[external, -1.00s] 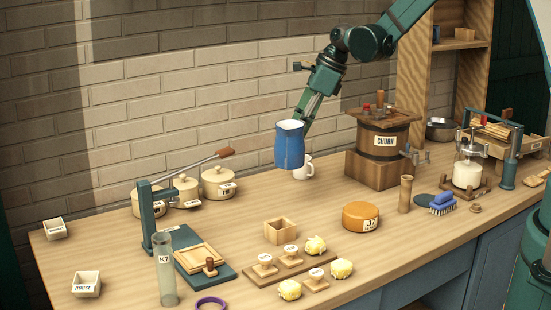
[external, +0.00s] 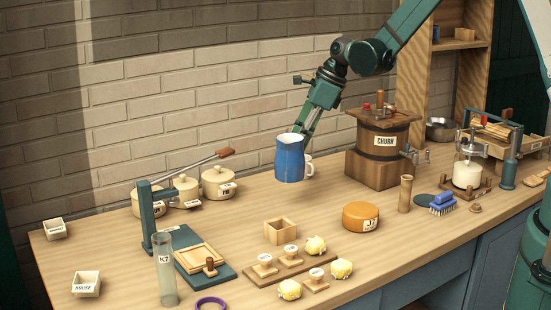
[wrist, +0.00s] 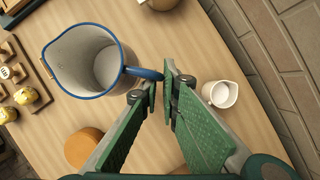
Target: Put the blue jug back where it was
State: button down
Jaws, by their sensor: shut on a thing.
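The blue jug (external: 290,160) is upright left of the churn, in front of a small white jug (external: 309,168). In the external view I cannot tell whether its base touches the table. In the wrist view the blue jug (wrist: 112,82) shows its open, empty-looking inside and blue rim, with the handle side toward my fingers. My gripper (external: 304,131) comes down from the upper right behind the jug. In the wrist view my gripper (wrist: 161,82) is shut on the jug's handle, which is partly hidden between the green fingers.
The small white jug (wrist: 221,95) stands close by on the right in the wrist view. The churn (external: 384,145) is to the right, and lidded pots (external: 217,184) are to the left. A wooden box (external: 280,232) and an orange cheese (external: 360,216) stand in front. Bare table surrounds the jug.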

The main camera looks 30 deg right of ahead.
jog(key=shift+f, duration=2.4)
jog(key=shift+f, duration=2.05)
jog(key=shift+f, duration=0.15)
jog(key=c, duration=2.6)
grip_release()
jog(key=shift+r, duration=0.25)
jog(key=v, duration=1.1)
jog(key=shift+s+d+r, duration=0.2)
jog(key=shift+r, duration=0.1)
